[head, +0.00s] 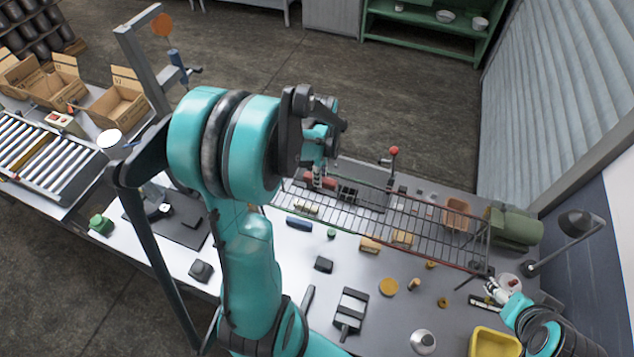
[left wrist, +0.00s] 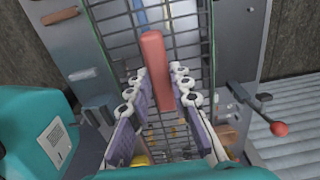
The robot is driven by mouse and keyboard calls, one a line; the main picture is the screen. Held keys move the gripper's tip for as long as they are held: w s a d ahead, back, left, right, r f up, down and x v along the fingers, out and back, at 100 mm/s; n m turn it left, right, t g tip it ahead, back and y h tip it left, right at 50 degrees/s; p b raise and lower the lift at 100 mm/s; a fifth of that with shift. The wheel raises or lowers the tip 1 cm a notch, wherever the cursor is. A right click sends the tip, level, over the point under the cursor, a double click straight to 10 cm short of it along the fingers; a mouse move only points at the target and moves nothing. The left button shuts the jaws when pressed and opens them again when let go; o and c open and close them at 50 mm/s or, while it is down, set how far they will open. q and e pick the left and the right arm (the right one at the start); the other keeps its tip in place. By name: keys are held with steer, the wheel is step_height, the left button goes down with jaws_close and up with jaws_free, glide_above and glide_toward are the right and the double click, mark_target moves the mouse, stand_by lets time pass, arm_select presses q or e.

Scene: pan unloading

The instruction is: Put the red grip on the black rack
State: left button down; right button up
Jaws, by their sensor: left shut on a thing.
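The red grip (left wrist: 153,58) is a plain red bar. In the left wrist view it lies lengthwise between the fingers of my left gripper (left wrist: 160,90), which is shut on it. The black rack (head: 437,237) is a long wire frame along the bench. In the left wrist view its wires (left wrist: 195,40) show behind the grip; the gap between them is unclear. My right gripper (head: 493,288) is at the lower right, apart from the rack.
A lever with a red knob (head: 394,151) stands behind the rack. A tan bin (head: 456,213), a green cylinder (head: 515,228) and a dark lamp (head: 575,224) are at the right. Small parts and a yellow bin (head: 494,342) occupy the front of the bench.

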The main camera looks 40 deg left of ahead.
arm_select(q)
steer(key=shift+s+a+f, duration=0.1)
steer(key=shift+a+f, duration=0.2)
steer(key=shift+a, duration=0.05)
steer(key=shift+a+f, duration=0.1)
steer(key=shift+f, duration=0.15)
step_height(320, 180, down, 3)
steer(key=shift+s+f, duration=0.1)
steer(key=shift+f, duration=0.2)
steer(key=shift+f, duration=0.15)
steer(key=c, duration=1.4)
jaws_free()
steer(key=shift+o, duration=0.2)
